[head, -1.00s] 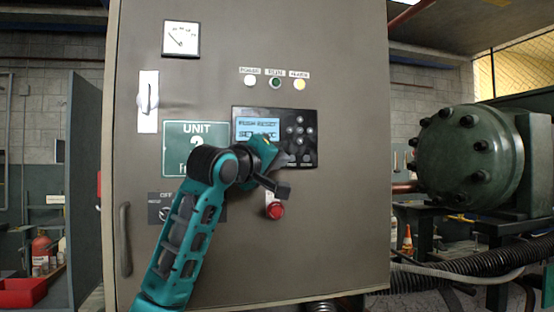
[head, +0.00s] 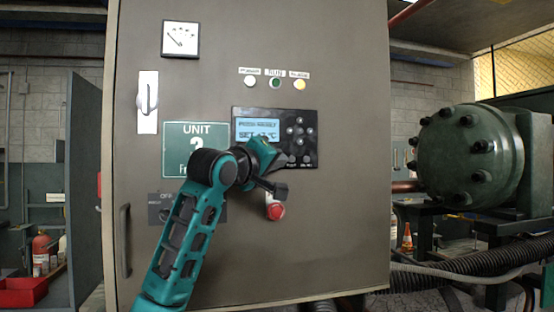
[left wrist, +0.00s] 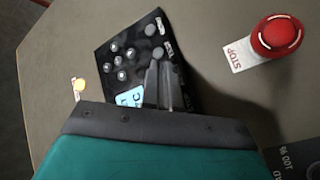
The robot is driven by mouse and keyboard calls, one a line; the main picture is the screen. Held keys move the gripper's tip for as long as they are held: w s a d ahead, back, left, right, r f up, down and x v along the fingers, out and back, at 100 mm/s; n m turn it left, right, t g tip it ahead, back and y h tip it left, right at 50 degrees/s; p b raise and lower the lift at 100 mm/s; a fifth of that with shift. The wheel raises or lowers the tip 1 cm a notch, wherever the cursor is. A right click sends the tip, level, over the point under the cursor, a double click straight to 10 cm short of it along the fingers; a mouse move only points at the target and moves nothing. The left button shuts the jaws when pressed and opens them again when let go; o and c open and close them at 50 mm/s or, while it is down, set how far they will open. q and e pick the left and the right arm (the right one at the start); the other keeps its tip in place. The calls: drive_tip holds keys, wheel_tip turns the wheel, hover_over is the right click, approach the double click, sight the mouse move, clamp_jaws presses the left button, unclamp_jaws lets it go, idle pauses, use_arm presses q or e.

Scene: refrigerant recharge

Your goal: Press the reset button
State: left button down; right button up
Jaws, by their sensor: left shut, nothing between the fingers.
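The control panel (head: 310,125) is a dark keypad with a lit blue display (head: 256,131) on the grey cabinet door. Its first line seems to read PRESS RESET. Two round grey buttons sit in its bottom row; the right one (head: 306,159) seems labelled RESET, and it shows in the left wrist view (left wrist: 152,30). My left gripper (head: 283,160) is shut and empty at the panel's lower edge. In the left wrist view its fingertips (left wrist: 162,66) lie just below the other bottom-row button (left wrist: 157,53). I cannot tell whether they touch the panel.
A red STOP button (head: 276,211) sits just below the gripper and shows in the left wrist view (left wrist: 277,36). Three lamps (head: 275,83) are above the panel. A green compressor (head: 465,155) stands right.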

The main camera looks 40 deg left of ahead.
use_arm(q)
drive_tip(key=shift+w+a, duration=0.15)
drive_tip(key=shift+a, duration=0.05)
drive_tip(key=shift+d, duration=0.1)
idle(0.4)
drive_tip(key=shift+s+d, duration=0.5)
drive_tip(key=s+d, duration=0.3)
drive_tip(key=shift+s+d, duration=0.1)
drive_tip(key=shift+d, duration=0.3)
drive_tip(key=shift+f, duration=0.1)
idle(0.7)
